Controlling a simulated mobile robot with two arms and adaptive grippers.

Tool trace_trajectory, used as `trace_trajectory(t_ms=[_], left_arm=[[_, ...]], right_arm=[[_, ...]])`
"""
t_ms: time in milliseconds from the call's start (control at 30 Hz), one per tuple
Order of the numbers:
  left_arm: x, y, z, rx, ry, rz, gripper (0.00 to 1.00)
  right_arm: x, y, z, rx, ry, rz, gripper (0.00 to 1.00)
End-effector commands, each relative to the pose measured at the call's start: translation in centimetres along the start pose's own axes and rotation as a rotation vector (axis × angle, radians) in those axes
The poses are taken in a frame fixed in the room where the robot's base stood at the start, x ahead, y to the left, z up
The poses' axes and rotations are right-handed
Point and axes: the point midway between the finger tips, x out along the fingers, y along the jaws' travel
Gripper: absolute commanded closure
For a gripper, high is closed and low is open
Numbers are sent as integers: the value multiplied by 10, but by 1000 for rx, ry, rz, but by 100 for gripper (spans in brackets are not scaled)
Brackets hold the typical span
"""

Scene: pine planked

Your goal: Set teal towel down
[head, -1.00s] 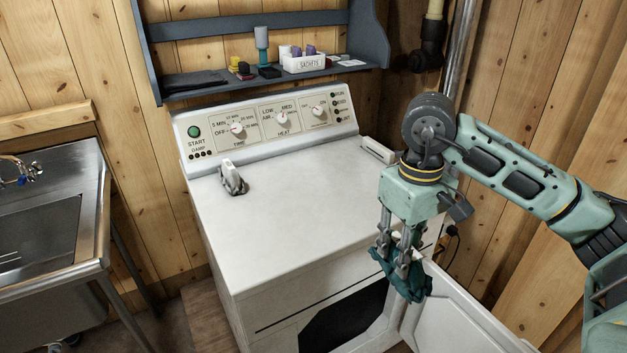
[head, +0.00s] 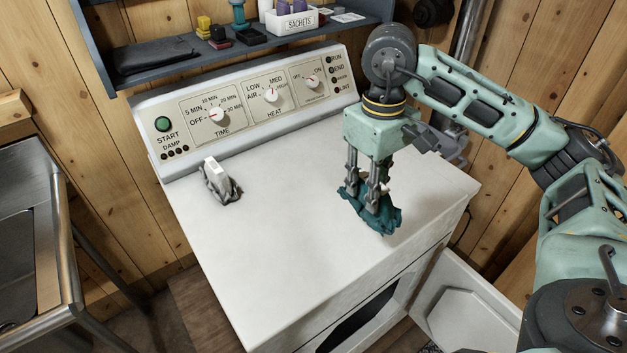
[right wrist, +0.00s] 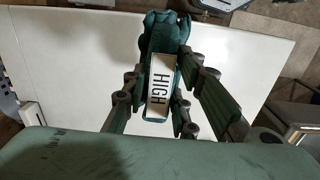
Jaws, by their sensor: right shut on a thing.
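The teal towel (head: 376,212) is a crumpled bundle at the right side of the white dryer top (head: 290,240). My right gripper (head: 368,190) points down and is shut on it. My left gripper is not in view.
A grey crumpled item with a white label (head: 221,182) lies at the left of the dryer top. The control panel (head: 250,105) stands behind, below a blue shelf (head: 150,80). The open dryer door (head: 465,300) hangs at front right. The middle of the top is clear.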

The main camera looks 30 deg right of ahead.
Motion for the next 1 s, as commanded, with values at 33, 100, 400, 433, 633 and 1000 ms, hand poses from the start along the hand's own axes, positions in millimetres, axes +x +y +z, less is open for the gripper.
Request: trace_trajectory(t_ms=[33,100,400,433,633,1000], left_arm=[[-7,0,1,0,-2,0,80],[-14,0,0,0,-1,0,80],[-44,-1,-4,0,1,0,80],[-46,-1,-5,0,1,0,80],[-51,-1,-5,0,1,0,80],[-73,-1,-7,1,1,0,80]], right_arm=[[2,-6,-6,-4,-5,-3,100],[8,-14,-18,-5,-6,-3,100],[46,-50,-75,-4,-5,-3,100],[49,-52,-80,-3,-4,-2,100],[62,-60,-94,-1,-3,-1,100],[102,-60,-96,-1,-1,0,100]])
